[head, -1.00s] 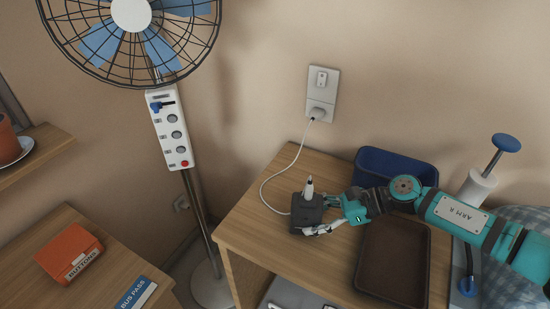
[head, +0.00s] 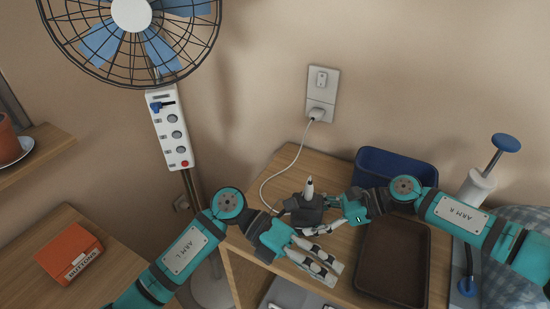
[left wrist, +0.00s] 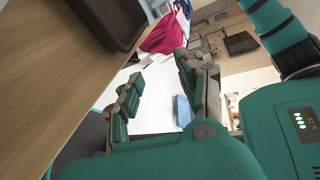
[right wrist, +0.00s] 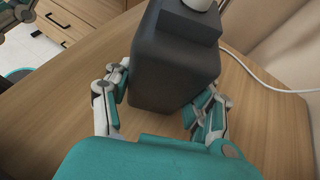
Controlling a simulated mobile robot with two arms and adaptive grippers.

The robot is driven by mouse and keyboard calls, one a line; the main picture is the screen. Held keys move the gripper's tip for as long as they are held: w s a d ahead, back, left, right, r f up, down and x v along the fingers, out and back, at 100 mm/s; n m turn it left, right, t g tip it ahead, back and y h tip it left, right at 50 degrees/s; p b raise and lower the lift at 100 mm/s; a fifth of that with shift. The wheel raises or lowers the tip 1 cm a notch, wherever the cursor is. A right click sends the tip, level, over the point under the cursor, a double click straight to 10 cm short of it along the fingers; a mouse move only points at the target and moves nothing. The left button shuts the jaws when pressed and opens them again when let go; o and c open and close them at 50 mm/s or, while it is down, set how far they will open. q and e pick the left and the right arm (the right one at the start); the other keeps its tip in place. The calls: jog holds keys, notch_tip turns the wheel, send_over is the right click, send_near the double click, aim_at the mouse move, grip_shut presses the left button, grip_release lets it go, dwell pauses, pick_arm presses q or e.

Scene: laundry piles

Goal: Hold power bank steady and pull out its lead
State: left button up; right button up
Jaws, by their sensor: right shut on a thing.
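The power bank (head: 301,212) is a dark block standing upright on the wooden desk, its lower part partly hidden by my left gripper in the head view. My right gripper (head: 318,214) is shut on it from the right. In the right wrist view the fingers press both sides of the power bank (right wrist: 172,62). A pale plug end (head: 309,187) stands up from its top. The white lead (head: 264,184) runs from the wall outlet down behind the block; its far end is hidden. My left gripper (head: 334,248) is open and empty, in front of the power bank.
A brown tray (head: 392,262) and a blue bin (head: 397,166) stand on the desk (head: 298,160) to the right. The wall outlet (head: 321,95) is above. The fan (head: 131,40) and its white power strip (head: 170,130) stand at the left, with an orange box (head: 69,253) on a lower table.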

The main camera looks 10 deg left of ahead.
aim_at(304, 197)
pick_arm(q)
jog(key=w+a+r+m+t+y, duration=0.2)
jog(key=w+a+r+m+t, duration=0.1)
jog(key=w+a+r+m, duration=0.4)
jog(key=w+a+r+m+t+y, duration=0.25)
jog(key=w+r+m, duration=0.2)
jog(key=w, duration=0.45)
jog(key=shift+n+t, duration=0.25)
jog(key=shift+t, duration=0.2)
jog(key=shift+x, duration=3.9)
jog(key=shift+r, duration=0.1)
grip_shut()
jog(key=shift+r, duration=0.2)
notch_tip(304, 197, up, 7)
jog(key=shift+f, duration=0.2)
